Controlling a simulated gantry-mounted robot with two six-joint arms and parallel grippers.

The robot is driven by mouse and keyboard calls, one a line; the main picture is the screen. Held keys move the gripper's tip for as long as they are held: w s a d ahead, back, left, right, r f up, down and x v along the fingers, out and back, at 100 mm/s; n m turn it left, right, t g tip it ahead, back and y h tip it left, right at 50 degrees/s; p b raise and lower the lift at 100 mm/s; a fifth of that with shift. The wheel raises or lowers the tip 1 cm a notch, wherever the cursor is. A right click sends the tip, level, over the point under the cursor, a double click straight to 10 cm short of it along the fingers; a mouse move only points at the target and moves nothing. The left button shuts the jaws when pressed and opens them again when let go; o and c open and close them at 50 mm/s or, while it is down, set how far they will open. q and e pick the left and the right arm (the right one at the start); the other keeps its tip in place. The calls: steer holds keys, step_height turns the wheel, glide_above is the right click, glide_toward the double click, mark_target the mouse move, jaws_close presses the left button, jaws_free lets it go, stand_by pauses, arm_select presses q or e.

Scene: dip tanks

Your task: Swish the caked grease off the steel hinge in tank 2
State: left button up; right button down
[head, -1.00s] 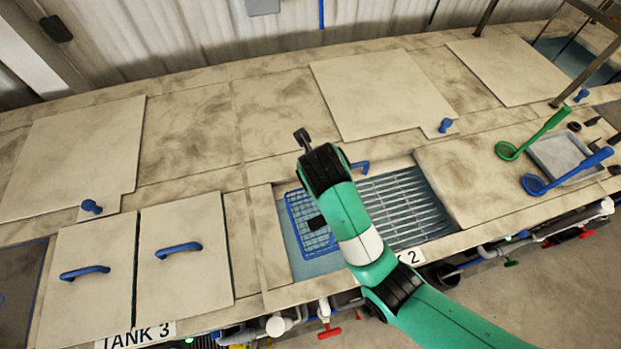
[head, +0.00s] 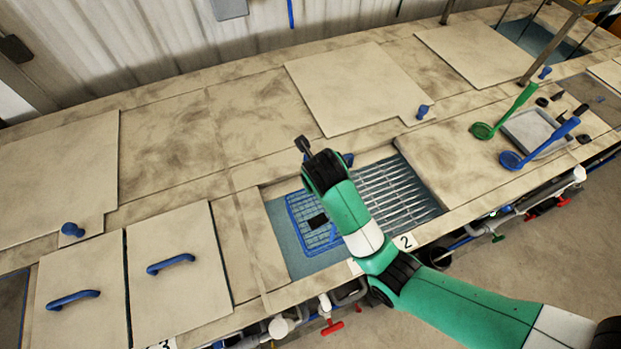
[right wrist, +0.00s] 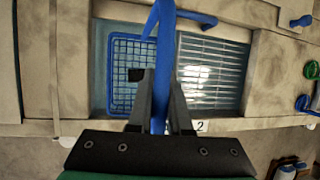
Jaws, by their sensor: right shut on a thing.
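The open tank 2 (head: 277,226) holds blue-grey liquid and a blue wire basket (head: 294,222) at its left side. A small dark piece (head: 318,219), seemingly the hinge, is over the basket's mesh; it also shows in the right wrist view (right wrist: 136,76). Any grease on it is too small to tell. My right gripper (right wrist: 161,88) is shut on a blue rod (right wrist: 161,45) with a bent top. Whether the rod joins the basket is hidden. In the head view my right arm covers part of the tank and hides its fingertips. My left gripper is out of view.
A slatted metal rack (head: 397,195) fills the tank's right side. Lids with blue handles (head: 171,263) cover the tank at the left. A green ladle (head: 505,110) and a blue ladle (head: 540,143) lie at the right by a grey tray (head: 530,128).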

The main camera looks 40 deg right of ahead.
step_height(320, 180, down, 20)
steer(key=b, duration=0.8)
steer(key=shift+d+f+b, duration=0.15)
steer(key=shift+f+b, duration=0.05)
steer(key=shift+b, duration=0.1)
